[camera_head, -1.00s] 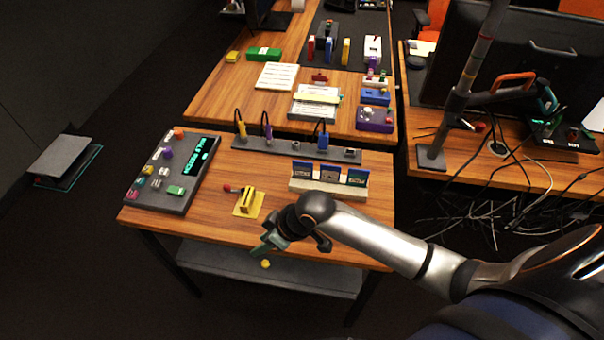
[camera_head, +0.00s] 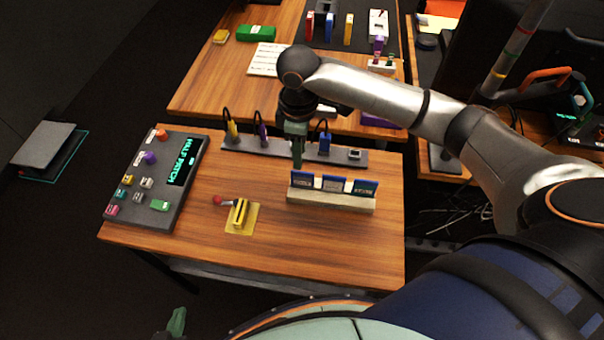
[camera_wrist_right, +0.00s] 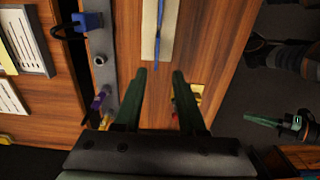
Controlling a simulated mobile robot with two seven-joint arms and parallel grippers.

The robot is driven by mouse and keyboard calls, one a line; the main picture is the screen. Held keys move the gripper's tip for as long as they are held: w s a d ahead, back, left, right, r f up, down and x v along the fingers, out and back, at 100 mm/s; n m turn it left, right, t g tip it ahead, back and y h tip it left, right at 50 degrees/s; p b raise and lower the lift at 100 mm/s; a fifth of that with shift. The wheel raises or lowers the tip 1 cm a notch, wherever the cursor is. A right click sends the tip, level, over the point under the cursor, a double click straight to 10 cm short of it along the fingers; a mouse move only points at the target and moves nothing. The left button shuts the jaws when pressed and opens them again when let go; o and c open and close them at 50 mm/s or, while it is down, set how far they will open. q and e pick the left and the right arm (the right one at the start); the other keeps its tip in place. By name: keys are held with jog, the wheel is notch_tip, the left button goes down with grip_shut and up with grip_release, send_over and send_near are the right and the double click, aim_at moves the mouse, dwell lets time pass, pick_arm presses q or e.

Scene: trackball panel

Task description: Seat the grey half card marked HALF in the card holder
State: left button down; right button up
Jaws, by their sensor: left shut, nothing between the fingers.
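My left gripper (camera_head: 176,322) is shut and empty, low in front of the table.
A yellow slotted block (camera_head: 241,215) with a red-knobbed lever stands left of the rack. A dark panel (camera_head: 180,165) lit "HALF PATCH" lies at the left. A grey strip (camera_head: 270,152) with plugged cables runs behind the rack. The table's front right is clear.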

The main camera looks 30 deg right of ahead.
aim_at(302, 177)
notch_tip(302, 177, down, 6)
jog(key=shift+s, duration=0.1)
jog(key=f, duration=0.5)
jog(key=shift+d, duration=0.4)
grip_shut()
